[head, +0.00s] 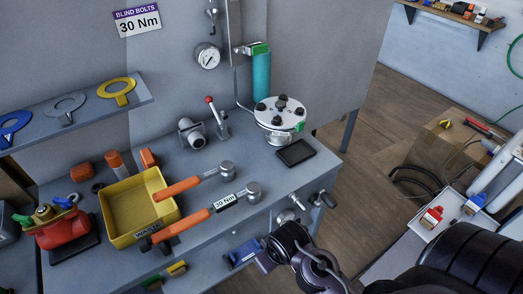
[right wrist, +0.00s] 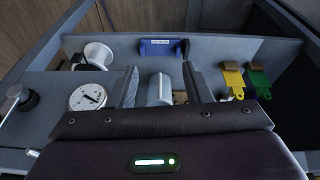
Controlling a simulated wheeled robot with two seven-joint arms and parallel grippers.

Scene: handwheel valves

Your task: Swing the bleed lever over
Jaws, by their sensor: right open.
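No label names the bleed lever. A lever with a black knob (head: 324,199) stands out from the bench front, and a black knob on a pale stem (right wrist: 24,98) shows at the left of the right wrist view. Another lever, with a red knob (head: 210,101), stands upright on the bench top. My right gripper (right wrist: 160,84) is open before the bench front. A silver rounded fitting (right wrist: 160,90) shows between its fingers, with a gap on each side; its lower part is hidden by the gripper body. My left gripper is not in view.
A dial gauge (right wrist: 88,97) and a white round fitting (right wrist: 97,54) lie left of the fingers. A blue labelled block (right wrist: 164,47) is beyond, with yellow (right wrist: 234,81) and green tags (right wrist: 259,80) right. The bench top holds a yellow bin (head: 135,208) and orange-handled wrenches (head: 182,187).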

